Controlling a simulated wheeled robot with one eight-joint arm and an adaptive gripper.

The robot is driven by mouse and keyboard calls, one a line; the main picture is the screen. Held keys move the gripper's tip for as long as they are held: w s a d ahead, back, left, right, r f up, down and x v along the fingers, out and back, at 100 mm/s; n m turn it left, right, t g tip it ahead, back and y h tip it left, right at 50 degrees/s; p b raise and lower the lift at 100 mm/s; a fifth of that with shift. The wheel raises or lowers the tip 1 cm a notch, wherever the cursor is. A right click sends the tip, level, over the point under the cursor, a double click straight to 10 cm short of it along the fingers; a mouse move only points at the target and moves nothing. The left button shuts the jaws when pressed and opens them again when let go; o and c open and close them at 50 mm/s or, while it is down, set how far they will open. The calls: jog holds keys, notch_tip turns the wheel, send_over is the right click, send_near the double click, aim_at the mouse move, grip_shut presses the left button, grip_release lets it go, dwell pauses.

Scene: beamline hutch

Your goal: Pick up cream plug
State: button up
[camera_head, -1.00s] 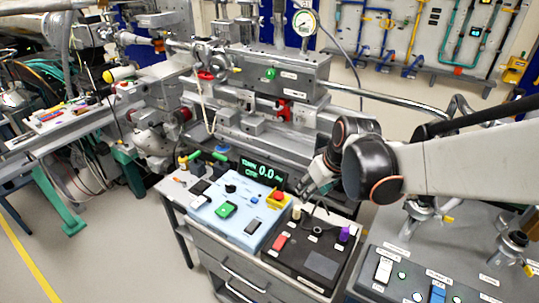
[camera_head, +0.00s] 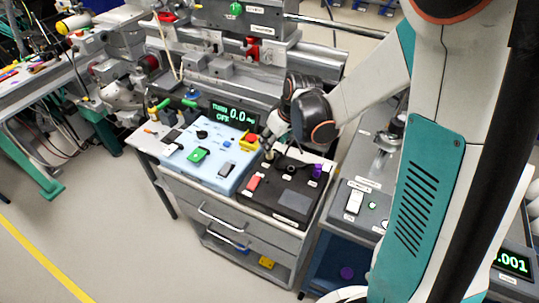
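The cream plug (camera_head: 269,156) is small and stands at the back left of the black box (camera_head: 299,208) on top of the grey drawer cart. My gripper (camera_head: 267,145) is pointed down-left with its tips at or just above the plug. The fingers are small and partly hidden by the wrist, so I cannot tell whether they are open or touching the plug.
The black box also bears a purple plug (camera_head: 317,171) and a red rocker switch (camera_head: 253,184). A light blue control panel (camera_head: 196,172) with a yellow-and-red stop button (camera_head: 251,139) lies left. A green-lit display (camera_head: 234,114) stands behind. Machinery is close behind the cart.

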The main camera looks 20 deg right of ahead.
jog(key=b+x, duration=0.2)
jog(key=x, duration=0.3)
jog(key=shift+s+a+f+b, duration=0.1)
jog(key=shift+s+f+b, duration=0.05)
jog(key=shift+b, duration=0.2)
jog(key=c, duration=1)
